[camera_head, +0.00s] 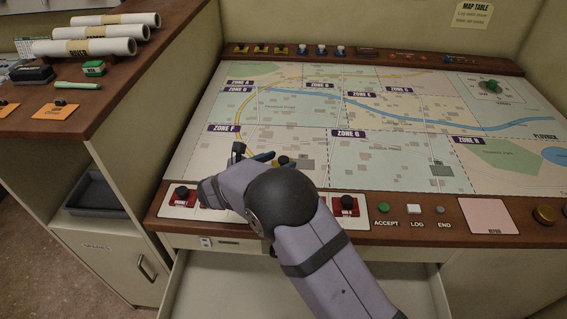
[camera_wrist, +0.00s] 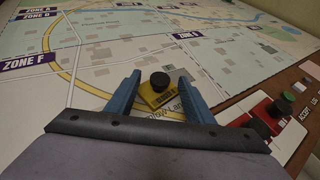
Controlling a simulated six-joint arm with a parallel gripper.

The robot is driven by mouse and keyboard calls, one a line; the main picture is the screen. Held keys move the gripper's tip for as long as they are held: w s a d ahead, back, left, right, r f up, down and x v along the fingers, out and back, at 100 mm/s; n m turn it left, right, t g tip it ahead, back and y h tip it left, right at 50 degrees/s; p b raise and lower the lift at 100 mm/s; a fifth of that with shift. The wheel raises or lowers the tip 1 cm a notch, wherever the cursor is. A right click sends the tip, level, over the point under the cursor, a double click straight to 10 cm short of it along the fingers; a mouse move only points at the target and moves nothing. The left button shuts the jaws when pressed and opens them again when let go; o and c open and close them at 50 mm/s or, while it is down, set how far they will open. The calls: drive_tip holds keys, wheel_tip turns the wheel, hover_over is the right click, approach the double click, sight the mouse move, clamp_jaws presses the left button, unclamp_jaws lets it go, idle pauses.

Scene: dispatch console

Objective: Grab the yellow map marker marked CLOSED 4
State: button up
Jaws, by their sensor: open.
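A yellow map marker (camera_wrist: 160,97) with a black knob sits on the map between the two blue fingers of my gripper (camera_wrist: 159,76) in the wrist view. The fingers are open, one on each side, with a visible gap at the knob. Its lettering is too small to read. In the head view my gripper (camera_head: 270,158) is low over the map, right of the ZONE F label, and the marker's dark knob (camera_head: 283,161) shows beside the fingers. My wrist and arm hide most of the marker there.
Red markers (camera_head: 347,206) with black knobs stand on the front rail, beside the ACCEPT button (camera_head: 383,208). An open drawer (camera_head: 210,285) lies below.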

drive_tip(key=shift+w+d+f, duration=0.2)
drive_tip(key=shift+w+d, duration=0.05)
drive_tip(key=shift+w, duration=0.15)
drive_tip(key=c, duration=1.1)
drive_tip(key=shift+c, duration=0.2)
drive_tip(key=shift+r, duration=0.15)
wheel_tip(320, 180, up, 10)
drive_tip(key=b, duration=0.1)
